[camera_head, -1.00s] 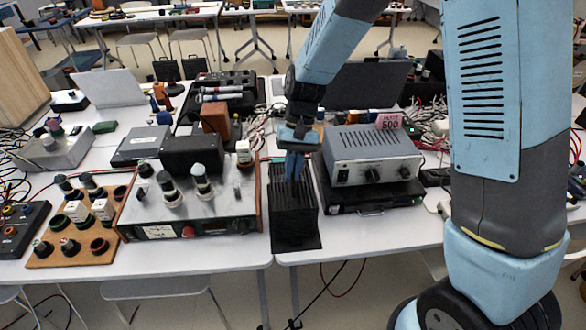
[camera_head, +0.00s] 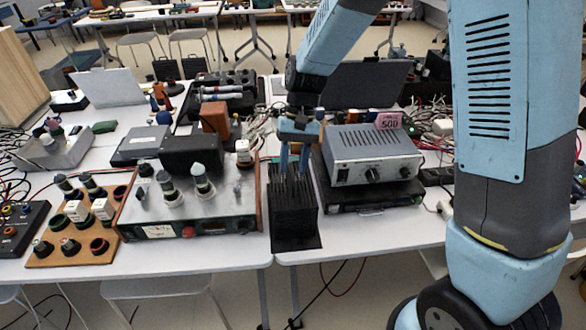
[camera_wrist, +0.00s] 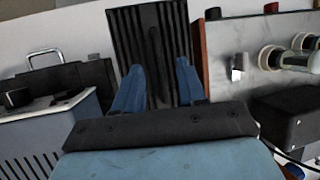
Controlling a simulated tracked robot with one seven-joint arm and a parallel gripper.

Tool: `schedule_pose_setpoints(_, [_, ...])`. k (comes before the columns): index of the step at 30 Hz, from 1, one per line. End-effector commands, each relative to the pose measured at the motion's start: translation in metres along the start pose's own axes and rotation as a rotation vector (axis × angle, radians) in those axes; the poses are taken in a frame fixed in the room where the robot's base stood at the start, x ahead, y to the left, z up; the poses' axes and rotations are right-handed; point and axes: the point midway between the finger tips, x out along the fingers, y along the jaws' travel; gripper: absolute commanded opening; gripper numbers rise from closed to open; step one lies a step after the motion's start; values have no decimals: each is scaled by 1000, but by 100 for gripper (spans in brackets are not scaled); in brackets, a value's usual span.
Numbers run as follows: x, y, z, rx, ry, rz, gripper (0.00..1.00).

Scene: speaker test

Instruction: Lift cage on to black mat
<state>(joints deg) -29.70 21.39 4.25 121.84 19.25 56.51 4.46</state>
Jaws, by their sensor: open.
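A black slatted cage (camera_head: 293,210) stands upright at the front edge of the table, between two metal-cased devices. Its slatted face also shows in the wrist view (camera_wrist: 125,35). A flat black strip (camera_head: 296,243) lies at its foot; I cannot tell whether this is the mat or part of the cage. My gripper (camera_head: 294,172) points down at the upper part of the cage. Its two blue fingers are apart, and they show in the wrist view (camera_wrist: 158,70) in front of the slats. I cannot tell whether they touch the cage. Nothing is held between them.
A tube amplifier (camera_head: 192,205) stands close at the left. A wooden board with sockets (camera_head: 82,225) is farther left. Free room around the cage is narrow.

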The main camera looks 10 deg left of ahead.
Motion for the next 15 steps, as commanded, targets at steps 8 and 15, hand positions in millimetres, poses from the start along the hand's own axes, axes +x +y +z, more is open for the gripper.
schedule_pose_setpoints(8, [-57, 0, -1, 0, 5, -1, 41])
schedule_pose_setpoints(15, [-97, 0, -1, 0, 4, 0, 41])
